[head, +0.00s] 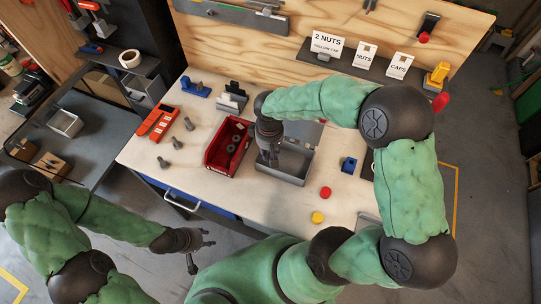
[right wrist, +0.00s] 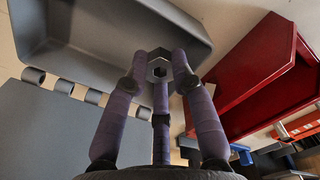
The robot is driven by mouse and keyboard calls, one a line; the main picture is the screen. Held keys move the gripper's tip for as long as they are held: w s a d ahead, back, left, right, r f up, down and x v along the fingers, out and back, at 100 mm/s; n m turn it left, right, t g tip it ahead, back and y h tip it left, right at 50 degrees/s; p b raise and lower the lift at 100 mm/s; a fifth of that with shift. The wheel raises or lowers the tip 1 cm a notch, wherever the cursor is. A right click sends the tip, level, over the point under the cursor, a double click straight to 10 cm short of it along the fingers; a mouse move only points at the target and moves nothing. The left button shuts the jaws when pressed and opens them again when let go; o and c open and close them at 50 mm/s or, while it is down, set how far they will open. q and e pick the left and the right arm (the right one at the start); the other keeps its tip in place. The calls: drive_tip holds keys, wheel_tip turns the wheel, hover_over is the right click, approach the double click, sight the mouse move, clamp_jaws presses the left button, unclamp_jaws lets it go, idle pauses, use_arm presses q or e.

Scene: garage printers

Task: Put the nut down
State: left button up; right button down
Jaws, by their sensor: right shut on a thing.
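My right gripper (right wrist: 160,85) is shut on a grey nut (right wrist: 160,62), held between its fingertips in the right wrist view. In the head view this gripper (head: 272,158) points down over the left part of a grey open box (head: 290,178); the nut is hidden there. The box also shows in the right wrist view (right wrist: 180,25), with a hinged lid beside it. A red bin (head: 212,165) with several nuts (head: 236,145) stands just left of the box. My left gripper (head: 200,250) is open and empty, off the table's front edge.
A red button (head: 325,192) and a yellow button (head: 317,217) lie at the front right, near a blue part (head: 348,165). A sign (head: 328,44) at the back reads "2 NUTS YELLOW CAP".

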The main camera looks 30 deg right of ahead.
drive_tip(key=shift+w+d+f, duration=0.25)
drive_tip(key=shift+w+f, duration=0.1)
drive_tip(key=shift+f, duration=0.2)
drive_tip(key=shift+w+d+f, duration=0.2)
drive_tip(key=shift+w+f, duration=0.15)
drive_tip(key=shift+f, duration=0.2)
drive_tip(key=shift+w+f+b, duration=0.1)
drive_tip(key=shift+f+b, duration=0.55)
drive_tip(key=shift+f, duration=0.9)
drive_tip(key=shift+f, duration=0.1)
drive_tip(key=c, duration=1)
unclamp_jaws()
drive_tip(key=shift+c, duration=0.2)
drive_tip(key=shift+r, duration=0.2)
wheel_tip(320, 180, up, 12)
drive_tip(key=p, duration=0.2)
drive_tip(key=shift+p, duration=0.35)
